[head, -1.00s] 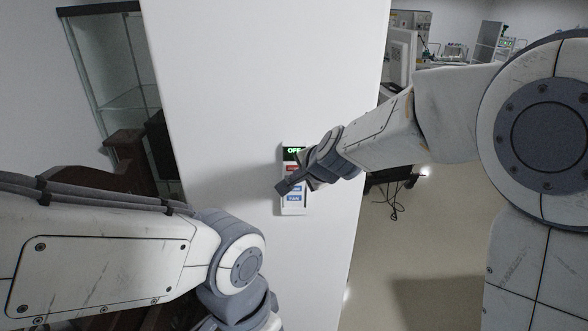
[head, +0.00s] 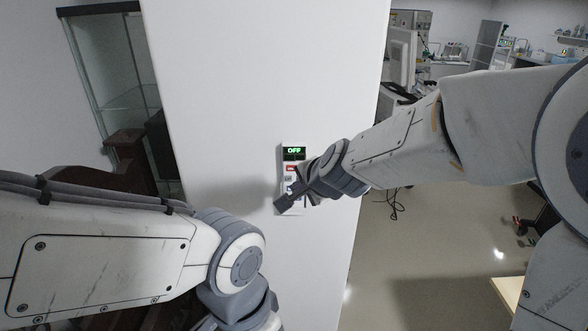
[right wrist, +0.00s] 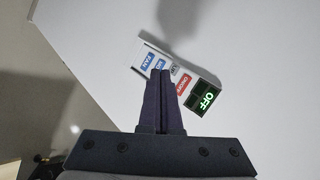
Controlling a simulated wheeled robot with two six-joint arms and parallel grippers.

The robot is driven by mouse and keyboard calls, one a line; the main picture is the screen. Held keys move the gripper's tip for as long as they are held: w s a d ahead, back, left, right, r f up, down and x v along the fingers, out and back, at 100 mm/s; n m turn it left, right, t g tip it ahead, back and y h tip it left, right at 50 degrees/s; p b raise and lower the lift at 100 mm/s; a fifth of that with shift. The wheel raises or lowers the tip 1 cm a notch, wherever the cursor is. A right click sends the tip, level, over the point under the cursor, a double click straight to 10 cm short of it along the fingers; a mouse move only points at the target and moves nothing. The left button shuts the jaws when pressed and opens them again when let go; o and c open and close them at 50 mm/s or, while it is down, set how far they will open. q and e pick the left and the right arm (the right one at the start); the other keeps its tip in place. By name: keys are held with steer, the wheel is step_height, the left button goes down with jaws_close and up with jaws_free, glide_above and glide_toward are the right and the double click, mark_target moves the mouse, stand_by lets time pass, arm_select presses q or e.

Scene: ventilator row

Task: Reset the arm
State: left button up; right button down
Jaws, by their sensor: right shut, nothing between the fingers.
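My right gripper (head: 287,200) is in front of a small white control panel (head: 284,174) on a white wall or pillar. The panel has a dark display (head: 293,153) with green "OFF" text, and red and blue buttons below it. The gripper covers the lower buttons in the head view. In the right wrist view the shut, empty fingers (right wrist: 160,76) point at the panel's middle, with the display (right wrist: 207,97) to their right and blue buttons (right wrist: 147,62) to their left. I cannot tell whether the fingertips touch it. My left arm lies at lower left; its gripper is out of view.
The white pillar (head: 240,70) fills the middle. A glass cabinet (head: 115,70) and dark brown furniture (head: 125,146) stand at left. Open floor (head: 420,240) lies at right, with a black cable (head: 395,205) on it and lab equipment behind.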

steer(key=s+a+f+n+g+y+b, duration=0.1)
steer(key=s+a+f+n, duration=0.1)
steer(key=s+n, duration=0.15)
steer(key=s+a+f+n+g, duration=0.1)
steer(key=s+n+g, duration=0.1)
steer(key=s, duration=0.3)
steer(key=s+d+f+n+g+h+b, duration=0.1)
steer(key=s+d+f+n+g+h, duration=0.1)
steer(key=s+n, duration=0.4)
steer(key=s+d+f+n+g+h+b, duration=0.1)
steer(key=s+d+f+n+g, duration=0.3)
steer(key=s, duration=1.1)
steer(key=d+f+n, duration=0.1)
steer(key=n, duration=0.2)
steer(key=shift+s+f+h, duration=0.25)
steer(key=shift+f+h, duration=0.05)
steer(key=shift+h, duration=0.1)
steer(key=shift+a, duration=0.1)
